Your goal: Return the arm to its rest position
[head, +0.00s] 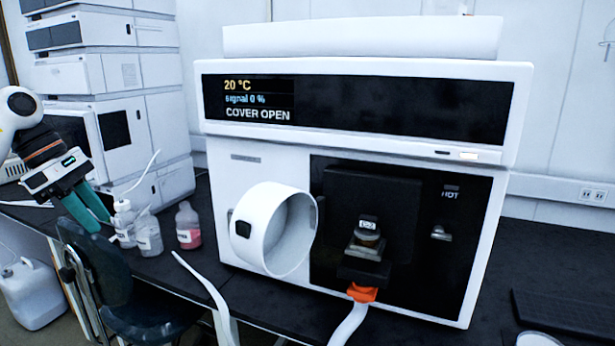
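My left arm enters at the left edge, and its gripper (101,223) hangs with two teal fingers pointing down and to the right. It is above the dark chair and left of the small bottles, clear of the white instrument (360,152). I see nothing held between the fingers, but this angle does not show how far apart they are. The instrument's display (258,100) reads 20 °C, signal 0 % and COVER OPEN. Its round white cover (262,230) is swung out to the left. A small labelled container (368,228) sits in the exposed holder. My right gripper is not in view.
Bottles (188,227) stand on the black bench left of the instrument, near the gripper. A stack of white modules (120,75) is behind my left arm. A chair (110,280) and a white jug (33,293) are below. A black keyboard (560,312) lies at right.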

